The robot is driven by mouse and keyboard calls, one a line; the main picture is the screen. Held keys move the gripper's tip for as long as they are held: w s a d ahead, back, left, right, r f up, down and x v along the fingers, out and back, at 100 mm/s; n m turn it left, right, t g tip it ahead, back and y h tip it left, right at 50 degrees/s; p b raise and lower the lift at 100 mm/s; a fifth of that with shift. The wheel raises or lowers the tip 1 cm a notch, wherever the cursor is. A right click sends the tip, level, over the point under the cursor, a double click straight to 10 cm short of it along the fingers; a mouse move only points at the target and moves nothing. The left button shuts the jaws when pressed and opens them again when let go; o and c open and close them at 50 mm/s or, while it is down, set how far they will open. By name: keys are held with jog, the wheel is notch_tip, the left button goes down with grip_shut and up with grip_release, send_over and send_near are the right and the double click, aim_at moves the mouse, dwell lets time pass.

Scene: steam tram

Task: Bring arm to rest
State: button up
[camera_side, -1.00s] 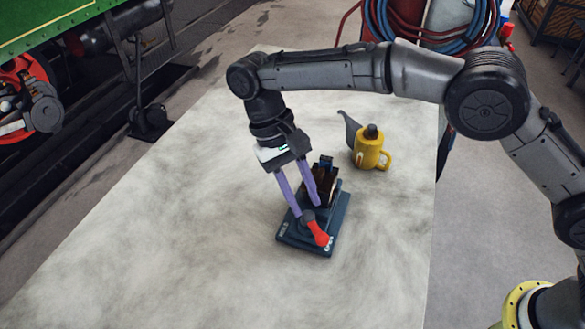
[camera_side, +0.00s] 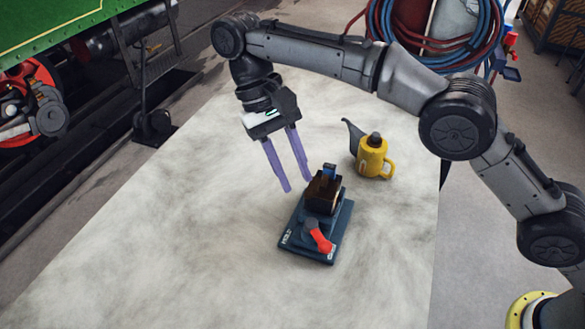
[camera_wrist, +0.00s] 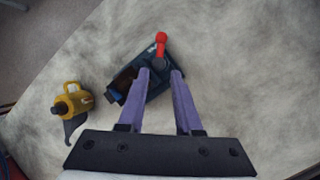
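My gripper (camera_side: 298,186) has two purple fingers. They are apart with nothing between them, and they hang above the table, up and left of a dark blue fixture. The dark blue fixture (camera_side: 337,232) sits on the table with a red-handled lever (camera_side: 319,238) at its front and a brown block with a blue piece (camera_side: 325,188) at its back. In the wrist view the gripper fingers (camera_wrist: 160,75) point toward the fixture (camera_wrist: 157,86), whose red handle (camera_wrist: 161,40) shows beyond the fingertips.
A yellow oil can (camera_side: 372,158) with a grey spout stands behind and right of the fixture. The pale table (camera_side: 150,240) is clear at left and front. A green locomotive (camera_side: 50,25) stands at the upper left, and coiled hoses (camera_side: 440,45) hang at the back right.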

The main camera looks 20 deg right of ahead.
jog(key=s+d+r+m+t+y, duration=0.2)
jog(key=s+d+r+m+t, duration=0.1)
jog(key=d+r, duration=1.35)
jog(key=s+d+r+t+y, duration=0.1)
jog(key=s+d+r+t, duration=0.15)
jog(key=s+d, duration=0.65)
jog(key=s+d+f+n+t, duration=0.1)
jog(key=s+d+f+t, duration=0.1)
jog(key=s+f, duration=0.3)
jog(key=s+d+f+n+t, duration=0.1)
jog(key=s+d+f, duration=0.4)
jog(key=f, duration=0.5)
jog(key=shift+s+n+t+h, duration=0.3)
jog(key=shift+s+n+t, duration=0.1)
jog(key=shift+s+t, duration=0.3)
